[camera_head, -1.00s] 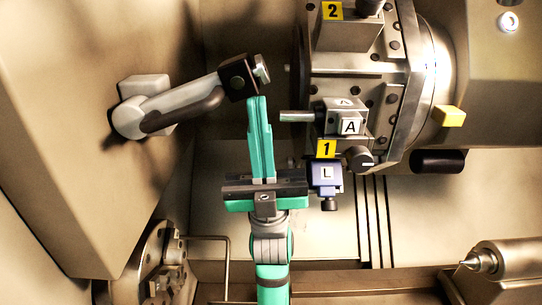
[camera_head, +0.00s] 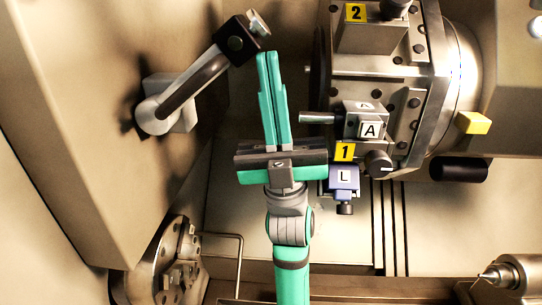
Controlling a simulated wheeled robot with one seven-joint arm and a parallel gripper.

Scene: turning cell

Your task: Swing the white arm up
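The white arm (camera_head: 194,84) is a light grey-white lever with a dark strip along it. It pivots at a rounded hub on a block (camera_head: 168,105) on the left wall and slants up to the right. I cannot tell whether the tips touch the block. Nothing shows between the fingers.
To the right is the turret (camera_head: 385,75) with yellow labels 1 and 2, a holder marked A (camera_head: 370,128) with a protruding bar, and a blue block marked L (camera_head: 344,178). A chuck (camera_head: 172,268) is at lower left, a pointed tailstock (camera_head: 505,277) at lower right.

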